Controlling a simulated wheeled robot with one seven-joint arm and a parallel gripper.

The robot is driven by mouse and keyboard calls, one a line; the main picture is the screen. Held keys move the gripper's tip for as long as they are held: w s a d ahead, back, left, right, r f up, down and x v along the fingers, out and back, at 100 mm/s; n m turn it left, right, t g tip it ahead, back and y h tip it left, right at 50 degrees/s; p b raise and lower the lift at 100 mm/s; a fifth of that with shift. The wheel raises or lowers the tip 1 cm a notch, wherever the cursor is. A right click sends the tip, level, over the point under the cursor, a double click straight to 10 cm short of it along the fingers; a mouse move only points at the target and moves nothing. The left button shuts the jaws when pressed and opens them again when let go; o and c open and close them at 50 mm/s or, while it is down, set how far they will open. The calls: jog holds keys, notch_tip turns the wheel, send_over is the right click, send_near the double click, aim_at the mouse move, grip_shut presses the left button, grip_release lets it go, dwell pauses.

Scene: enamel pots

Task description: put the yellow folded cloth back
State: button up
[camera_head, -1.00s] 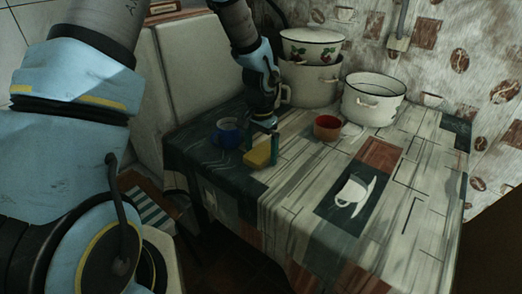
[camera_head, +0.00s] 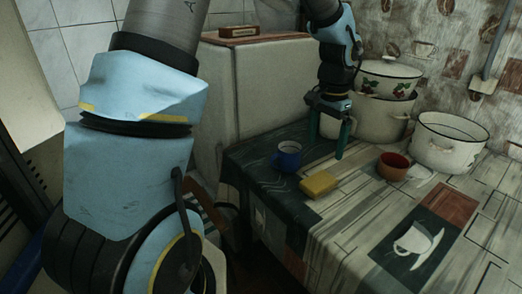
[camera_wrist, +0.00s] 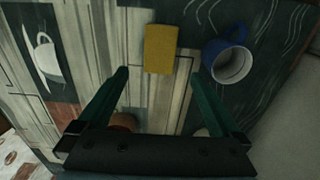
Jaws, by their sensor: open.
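The yellow folded cloth (camera_head: 319,184) lies flat on the patterned tablecloth near the table's left front edge. It also shows in the wrist view (camera_wrist: 161,48), beyond my fingertips and roughly centred between them. My gripper (camera_head: 326,150) hangs over the table behind the cloth, with its green fingers pointing down. In the wrist view my gripper (camera_wrist: 161,78) is spread open with nothing between the fingers. The cloth is apart from the fingers.
A blue mug (camera_head: 287,156) stands just left of the cloth. A red-brown cup (camera_head: 393,166) is to the right. A white pot (camera_head: 448,142) and stacked enamel pots (camera_head: 381,115) stand at the back. The table's front right is clear.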

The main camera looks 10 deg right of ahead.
jog(key=s+a+n+t, duration=0.1)
jog(key=s+a+n, duration=0.3)
jog(key=a+n, duration=0.7)
jog(key=a, duration=1.9)
jog(key=shift+r+t, duration=0.3)
jog(key=shift+a, duration=0.1)
notch_tip(320, 180, up, 3)
jog(key=p, duration=0.2)
jog(key=shift+f+p, duration=0.15)
jog(key=shift+p, duration=0.2)
